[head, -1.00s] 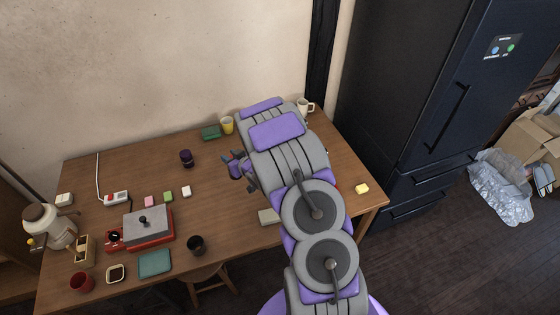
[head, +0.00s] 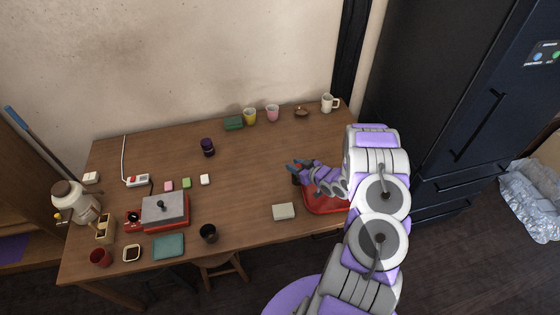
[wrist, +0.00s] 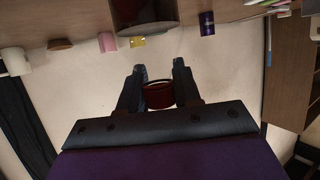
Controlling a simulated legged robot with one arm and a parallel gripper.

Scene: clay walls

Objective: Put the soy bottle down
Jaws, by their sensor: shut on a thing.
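My gripper (head: 297,169) reaches left over the right half of the wooden table (head: 250,175). In the wrist view my gripper (wrist: 160,82) has its two fingers on either side of a red cap (wrist: 160,96) and is shut on it. It appears to be the top of the soy bottle, whose dark brown body (wrist: 143,14) shows at the top of that upside-down view. In the head view only a small dark red part of the soy bottle (head: 296,179) shows below the fingers. I cannot tell whether its base touches the table.
A red tray (head: 322,207) lies beneath my arm, partly hidden. A pale block (head: 283,211) lies left of it. Cups, including a pink one (head: 272,113), and a white mug (head: 328,103) line the back. A grill (head: 164,211) stands left. The table's middle is largely clear.

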